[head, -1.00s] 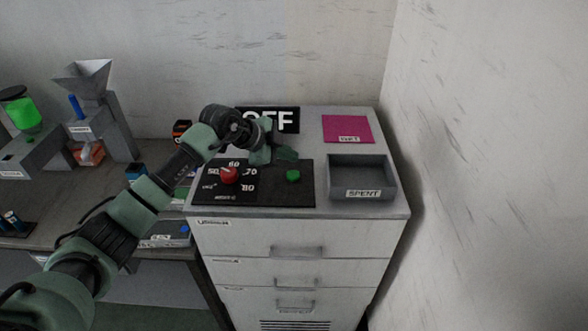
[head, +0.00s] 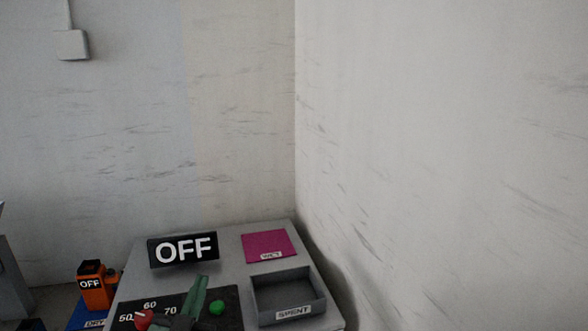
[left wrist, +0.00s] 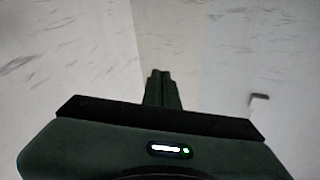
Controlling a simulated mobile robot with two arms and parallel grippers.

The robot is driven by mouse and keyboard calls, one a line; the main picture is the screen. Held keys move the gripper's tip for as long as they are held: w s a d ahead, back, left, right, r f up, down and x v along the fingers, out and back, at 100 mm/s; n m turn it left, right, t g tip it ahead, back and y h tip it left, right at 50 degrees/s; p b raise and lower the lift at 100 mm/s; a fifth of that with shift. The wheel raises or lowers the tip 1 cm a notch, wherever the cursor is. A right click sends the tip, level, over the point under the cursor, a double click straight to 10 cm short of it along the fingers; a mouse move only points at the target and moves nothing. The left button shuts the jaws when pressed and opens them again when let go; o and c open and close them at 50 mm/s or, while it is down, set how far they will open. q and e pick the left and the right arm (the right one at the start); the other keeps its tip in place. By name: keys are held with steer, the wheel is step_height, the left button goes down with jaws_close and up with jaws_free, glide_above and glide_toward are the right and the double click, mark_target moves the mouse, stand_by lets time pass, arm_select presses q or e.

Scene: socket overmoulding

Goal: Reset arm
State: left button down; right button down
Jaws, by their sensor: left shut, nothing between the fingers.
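My left gripper (head: 202,281) shows at the bottom of the head view, with its green fingers pointing up in front of the black dial panel (head: 232,300). The rest of my left arm is below the picture edge. In the left wrist view the two fingers (left wrist: 160,74) are together, with nothing between them and only pale wall beyond. My right gripper is in neither view.
The grey cabinet top (head: 228,251) carries an OFF sign (head: 183,250), a red knob (head: 142,318), a green button (head: 217,307), a magenta mat (head: 268,246) and a SPENT tray (head: 318,287). An orange OFF device (head: 93,287) stands left.

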arm_select(q)
steer(key=s+a+f+n+g+y, duration=0.2)
steer(key=s+a+f+g, duration=0.15)
steer(key=s+f, duration=0.35)
steer(key=s+a+f+n+g+y, duration=0.25)
steer(key=s+f+g, duration=0.2)
steer(key=f, duration=0.45)
steer(key=s+d+f+m+g+h, duration=0.15)
steer(key=s+f+g, duration=0.25)
steer(key=s, duration=0.6)
steer(key=s+d+f+m+g+h, duration=0.1)
steer(key=s+d+f+g+h, duration=0.15)
steer(key=s+f+g, duration=0.45)
steer(key=s+f+b, duration=0.2)
steer(key=f, duration=1.3)
steer(key=s+f+b, duration=0.3)
steer(key=f, duration=1.1)
steer(key=s+a+f+b, duration=0.2)
steer(key=s+f+b, duration=0.1)
steer(key=s+f, duration=1.3)
step_height(320, 180, down, 4)
steer(key=shift+s+a+r+m+y, duration=0.15)
steer(key=shift+s+r+m+y, duration=0.1)
steer(key=shift+m+y, duration=0.2)
